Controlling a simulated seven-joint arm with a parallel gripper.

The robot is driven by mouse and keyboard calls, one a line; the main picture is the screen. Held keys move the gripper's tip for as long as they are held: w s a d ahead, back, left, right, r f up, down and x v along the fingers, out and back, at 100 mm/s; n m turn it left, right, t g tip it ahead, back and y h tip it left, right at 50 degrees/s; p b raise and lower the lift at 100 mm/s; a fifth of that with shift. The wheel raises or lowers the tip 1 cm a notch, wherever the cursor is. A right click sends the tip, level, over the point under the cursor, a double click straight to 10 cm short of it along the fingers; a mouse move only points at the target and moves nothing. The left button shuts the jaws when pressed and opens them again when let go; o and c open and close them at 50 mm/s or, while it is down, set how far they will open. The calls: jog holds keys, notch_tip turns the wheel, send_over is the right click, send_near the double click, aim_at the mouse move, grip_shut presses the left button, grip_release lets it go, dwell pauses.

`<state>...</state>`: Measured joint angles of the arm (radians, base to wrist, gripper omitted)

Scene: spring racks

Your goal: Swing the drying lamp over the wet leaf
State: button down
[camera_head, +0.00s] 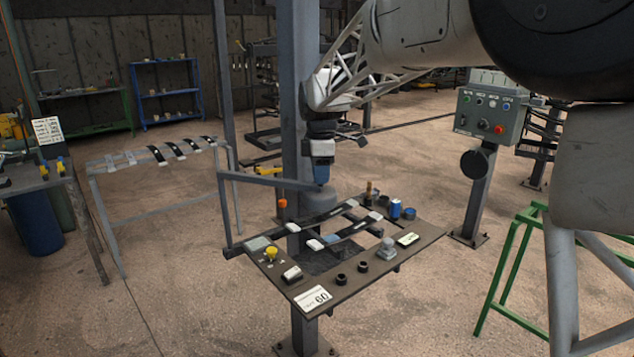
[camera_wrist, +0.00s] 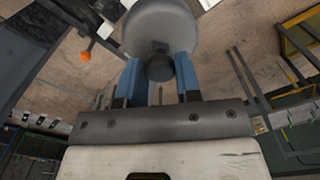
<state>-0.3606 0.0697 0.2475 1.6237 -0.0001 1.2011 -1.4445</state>
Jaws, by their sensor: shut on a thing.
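The drying lamp has a grey domed head (camera_head: 319,208) on a grey swing arm (camera_head: 268,181) that runs from an upright post at the left of the work table. My gripper (camera_head: 321,182) is above the lamp head. In the wrist view its blue fingers (camera_wrist: 158,82) are shut on the dark knob (camera_wrist: 159,66) on top of the grey lamp head (camera_wrist: 160,22). The head hangs over the far side of the table. Dark leaf strips (camera_head: 346,234) with white pads lie across the table below and in front of it. I cannot tell which one is wet.
The table (camera_head: 342,287) carries a yellow button (camera_head: 271,253), black knobs, a blue can (camera_head: 395,209) and a "60" card (camera_head: 312,298). An orange ball (camera_head: 282,203) shows beside the swing arm. A thick grey column (camera_head: 297,100) stands close behind. A control box (camera_head: 487,116) stands right.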

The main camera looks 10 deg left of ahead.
jog(key=w+n, duration=0.3)
jog(key=w, duration=0.6)
jog(key=shift+w+d+n, duration=0.15)
jog(key=shift+n, duration=0.15)
jog(key=c, duration=0.8)
grip_release()
jog(key=shift+r, duration=0.15)
notch_tip(320, 180, up, 8)
jog(key=shift+f, duration=0.2)
jog(key=shift+d, duration=0.1)
